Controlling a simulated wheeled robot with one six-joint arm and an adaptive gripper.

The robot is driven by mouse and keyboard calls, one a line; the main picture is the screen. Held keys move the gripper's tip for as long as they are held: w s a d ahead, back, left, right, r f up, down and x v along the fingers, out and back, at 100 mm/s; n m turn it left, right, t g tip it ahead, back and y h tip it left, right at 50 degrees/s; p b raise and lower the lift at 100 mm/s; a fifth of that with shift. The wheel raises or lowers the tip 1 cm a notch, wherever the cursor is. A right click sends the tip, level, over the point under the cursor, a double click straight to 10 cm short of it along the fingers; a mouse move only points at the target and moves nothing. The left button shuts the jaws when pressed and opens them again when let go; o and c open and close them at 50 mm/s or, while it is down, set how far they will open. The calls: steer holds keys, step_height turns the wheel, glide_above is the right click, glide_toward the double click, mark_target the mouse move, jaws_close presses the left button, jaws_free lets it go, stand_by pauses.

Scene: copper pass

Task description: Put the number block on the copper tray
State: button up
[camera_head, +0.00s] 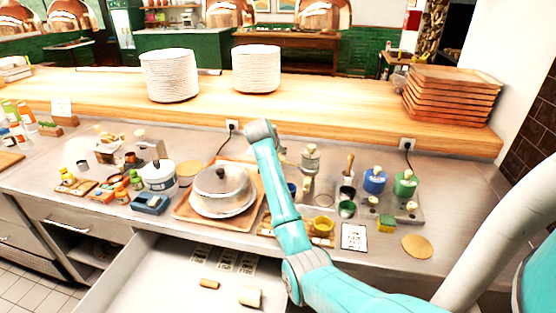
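I cannot make out a block with a readable number. Two small beige pieces lie in the open drawer, one on the left (209,283) and one on the right (250,296), and no marking shows on either. An orange-brown tray (184,212) lies on the grey counter under a silver lidded pot (221,184) on a pale plate. A stack of copper-brown trays (453,97) stands on the raised wooden shelf at right. I cannot tell which is the copper tray. My teal arm reaches up past the pot's right side. My gripper does not show; its end is hidden behind the arm.
The open drawer (160,278) juts out at front, with printed cards (225,261). Blue (374,181) and green (405,184) canisters, a sponge (386,223) and a white card (354,237) crowd the counter's right. A blue box (150,204) stands left. Plate stacks (169,76) occupy the shelf.

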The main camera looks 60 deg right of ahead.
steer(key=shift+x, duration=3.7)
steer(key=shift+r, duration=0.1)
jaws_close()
